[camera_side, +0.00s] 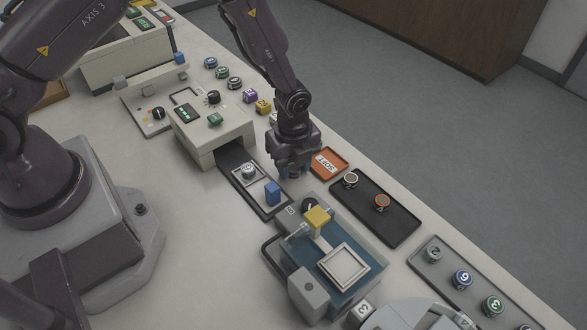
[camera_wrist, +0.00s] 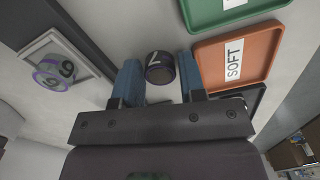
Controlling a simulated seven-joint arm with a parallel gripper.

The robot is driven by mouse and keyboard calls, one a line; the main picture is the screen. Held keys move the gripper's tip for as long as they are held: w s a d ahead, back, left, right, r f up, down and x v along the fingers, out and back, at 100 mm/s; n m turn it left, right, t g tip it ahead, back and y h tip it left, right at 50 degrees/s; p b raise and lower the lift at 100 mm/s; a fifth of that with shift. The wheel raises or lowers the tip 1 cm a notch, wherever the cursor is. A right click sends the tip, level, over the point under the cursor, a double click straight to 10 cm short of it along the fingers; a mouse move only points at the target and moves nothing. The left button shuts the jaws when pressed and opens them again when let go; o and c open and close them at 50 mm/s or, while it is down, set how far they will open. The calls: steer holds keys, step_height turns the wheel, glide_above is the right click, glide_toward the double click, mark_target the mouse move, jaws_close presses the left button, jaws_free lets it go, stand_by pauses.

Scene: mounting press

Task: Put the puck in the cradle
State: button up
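My gripper (camera_side: 291,170) points down beside the dark slide tray in the side view. In the wrist view a dark puck with a pale mark on its top (camera_wrist: 159,66) shows between the blue fingertips of my gripper (camera_wrist: 160,76). The fingers are very close to its sides; I cannot tell whether they touch it. This puck is hidden in the side view. A pale square cradle (camera_side: 343,267) lies on the blue press and looks empty. Another pale square holder (camera_side: 240,180) on the slide tray bears a light-topped puck (camera_side: 249,171); it shows purple-ringed in the wrist view (camera_wrist: 53,72).
An orange tray labelled SOFT (camera_side: 329,162) is right beside my gripper. A black tray (camera_side: 375,213) holds two pucks. A grey rack (camera_side: 477,284) holds several numbered pucks.

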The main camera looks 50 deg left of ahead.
steer(key=shift+c, duration=0.3)
steer(key=c, duration=0.6)
steer(key=shift+r, duration=0.1)
